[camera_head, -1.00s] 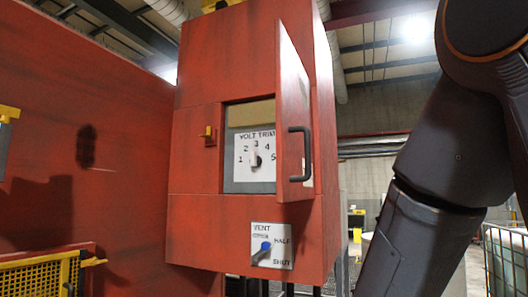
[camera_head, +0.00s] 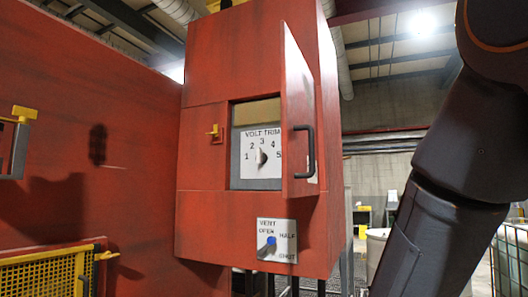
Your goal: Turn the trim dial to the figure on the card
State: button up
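The trim dial (camera_head: 260,157) is a small pale knob on a white plate marked VOLT TRIM, with figures 1 to 5 around it. It sits in a recess of the red cabinet (camera_head: 205,215). The knob seems to point up, near 3, but it is too small to be sure. The recess door (camera_head: 299,110) stands open on the right side, with a dark bar handle (camera_head: 306,151). No card with a figure can be made out. My gripper is out of view; only my dark arm links show at the right.
Below the dial is a VENT plate (camera_head: 287,226) with a blue-centred lever (camera_head: 266,246) pointing down-left. A small yellow latch (camera_head: 213,132) is left of the recess. A yellow mesh guard (camera_head: 38,277) stands at lower left. The open door juts out beside the dial.

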aim_at(262, 157)
jog(key=u, duration=0.05)
jog(key=k, duration=1.2)
jog(key=u, duration=0.55)
jog(key=i, duration=0.6)
jog(key=u, duration=0.4)
jog(key=i, duration=1.55)
jog(key=z, duration=0.8)
